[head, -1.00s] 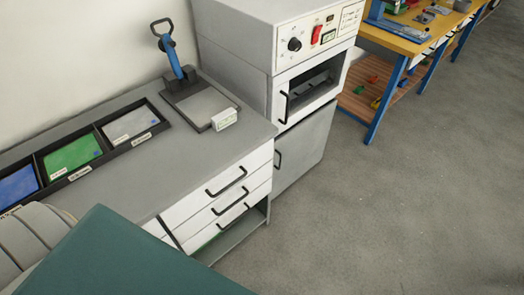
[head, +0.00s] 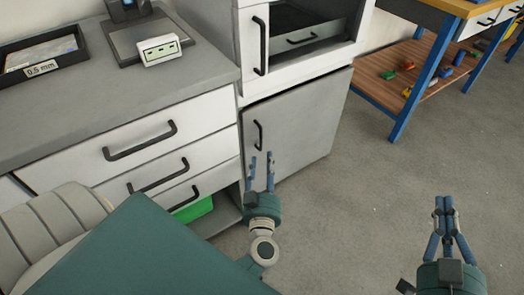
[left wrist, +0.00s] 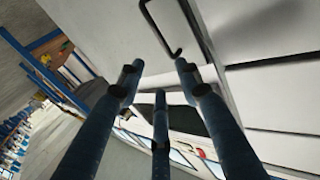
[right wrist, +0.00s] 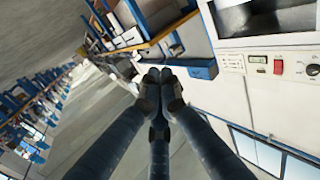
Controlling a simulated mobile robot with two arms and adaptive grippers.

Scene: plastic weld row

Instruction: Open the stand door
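The stand door (head: 305,125) is a plain grey panel below the oven-like unit. It looks closed, with a dark gap along its top edge. Its black bar handle (head: 259,136) is upright near the door's left side. My left gripper (head: 262,158) is open and empty, with its fingertips just below the handle in the head view; I cannot tell the exact distance. In the left wrist view a black handle (left wrist: 152,20) shows just beyond the spread fingers (left wrist: 160,75). My right gripper (head: 444,203) is shut and empty over the floor, fingertips together in the right wrist view (right wrist: 160,78).
A white drawer cabinet (head: 200,117) with protruding black handles stands left of the door. The unit above has its own black handle (head: 260,45). A yellow-topped bench (head: 440,8) with blue legs is at the upper right. The floor (head: 345,215) right of the door is clear.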

